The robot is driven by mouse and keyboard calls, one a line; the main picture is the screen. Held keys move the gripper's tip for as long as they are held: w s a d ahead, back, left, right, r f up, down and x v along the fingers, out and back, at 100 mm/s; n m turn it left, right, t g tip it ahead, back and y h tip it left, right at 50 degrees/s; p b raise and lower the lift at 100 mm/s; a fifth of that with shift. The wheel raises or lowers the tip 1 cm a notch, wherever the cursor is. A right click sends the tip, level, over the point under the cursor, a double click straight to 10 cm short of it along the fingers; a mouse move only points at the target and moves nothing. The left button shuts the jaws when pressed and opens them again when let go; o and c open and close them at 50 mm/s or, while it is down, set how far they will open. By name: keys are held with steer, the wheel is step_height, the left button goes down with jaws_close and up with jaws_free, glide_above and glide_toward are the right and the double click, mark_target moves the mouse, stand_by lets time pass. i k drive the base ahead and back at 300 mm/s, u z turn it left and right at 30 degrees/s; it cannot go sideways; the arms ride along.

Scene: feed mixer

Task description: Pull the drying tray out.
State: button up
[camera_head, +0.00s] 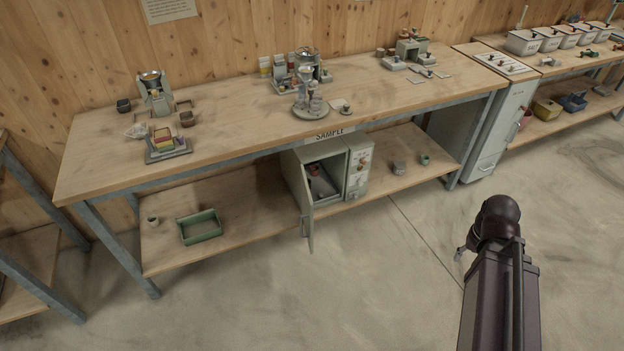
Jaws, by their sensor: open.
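A small grey-green oven (357,172) stands on the lower shelf of the bench, under a sign reading SAMPLE. Its door (308,214) hangs open toward the front left. Inside the dark chamber, a light flat piece that looks like the drying tray (322,187) lies low down, with a reddish-brown item above or behind it. The tray's far part is hidden. My gripper (461,254) shows only in part beside my dark arm at the lower right. It is open, apart from the oven, out over the floor to its right.
A green bin (200,227) and a small cup sit on the lower shelf left of the oven. The bench top (235,115) overhangs the oven. A grey cabinet (497,140) stands right. The floor in front is clear.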

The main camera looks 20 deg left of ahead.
mark_target(322, 189)
steer(key=u, duration=0.95)
steer(key=i, duration=0.75)
steer(key=u, duration=0.2)
steer(key=k, duration=0.5)
